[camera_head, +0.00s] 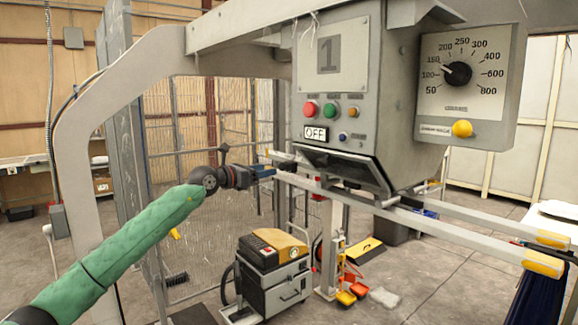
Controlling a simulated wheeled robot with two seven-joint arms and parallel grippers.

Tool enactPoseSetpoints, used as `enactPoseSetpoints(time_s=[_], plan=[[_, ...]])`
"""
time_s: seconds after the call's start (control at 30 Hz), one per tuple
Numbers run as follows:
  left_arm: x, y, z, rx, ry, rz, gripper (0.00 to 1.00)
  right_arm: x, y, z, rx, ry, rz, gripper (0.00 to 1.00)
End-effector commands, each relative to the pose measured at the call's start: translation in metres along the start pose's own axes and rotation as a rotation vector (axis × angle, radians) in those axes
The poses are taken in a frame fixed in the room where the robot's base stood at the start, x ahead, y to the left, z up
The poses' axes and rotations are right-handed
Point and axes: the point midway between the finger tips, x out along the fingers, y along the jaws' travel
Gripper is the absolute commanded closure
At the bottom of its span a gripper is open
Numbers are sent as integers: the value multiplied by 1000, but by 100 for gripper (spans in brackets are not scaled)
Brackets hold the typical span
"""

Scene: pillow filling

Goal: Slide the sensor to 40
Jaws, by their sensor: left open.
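My left arm in its green sleeve comes in from the lower left. My left gripper (270,172) is open at the left end of the metal rails (440,232), under the grey control box. A small dark block (284,161) sits on the rail right at the fingertips. It may be the sensor, but it is too small to be sure. I cannot tell whether the fingers touch it. No scale marks are readable on the rails. My right gripper is not in view.
The control box (337,75) has several buttons and an OFF label. A dial panel (462,85) with a black knob hangs to its right. The rails run to yellow-tipped ends at the right. A wheeled machine (272,275) stands on the floor below. A grey frame post (75,170) rises at left.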

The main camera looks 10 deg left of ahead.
Motion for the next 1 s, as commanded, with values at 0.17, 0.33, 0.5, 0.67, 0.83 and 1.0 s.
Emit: enactPoseSetpoints(time_s=[0.17,0.33,0.5,0.67,0.83,1.0], plan=[[15,0,1,-2,0,-1,49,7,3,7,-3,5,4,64],[29,-1,0,-1,0,-1,49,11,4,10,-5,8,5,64],[42,-1,0,0,0,-1,49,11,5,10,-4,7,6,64],[55,-1,0,-1,0,-1,49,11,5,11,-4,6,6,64],[67,0,0,-1,0,-1,49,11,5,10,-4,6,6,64],[75,0,0,-1,1,0,49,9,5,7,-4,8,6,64]])
